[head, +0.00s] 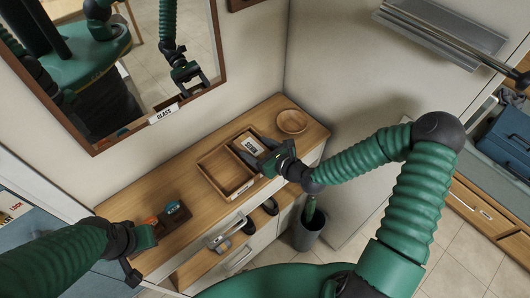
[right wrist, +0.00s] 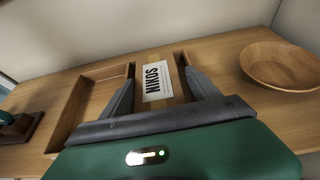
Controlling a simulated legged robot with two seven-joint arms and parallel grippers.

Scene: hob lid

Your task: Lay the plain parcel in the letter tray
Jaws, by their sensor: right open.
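The letter tray (head: 213,181) is a wooden tray with two compartments on the sideboard, with a label on its front. It also shows in the right wrist view (right wrist: 72,113). A brown parcel with a white label reading NIKOS (head: 250,145) lies at the tray's right compartment; the right wrist view shows this parcel (right wrist: 155,80) between my open fingers, with gaps beside it. My right gripper (head: 258,155) is over that compartment, its fingers pointing into it. Its body hides the compartment's near part. My left gripper (head: 133,268) is at the sideboard's left front; its jaws are unclear.
A round wooden bowl (head: 292,121) stands right of the tray. A dark wooden holder (head: 174,218) with teal and orange items is at the left. A mirror (head: 130,60) hangs behind; a bin (head: 308,230) stands on the floor.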

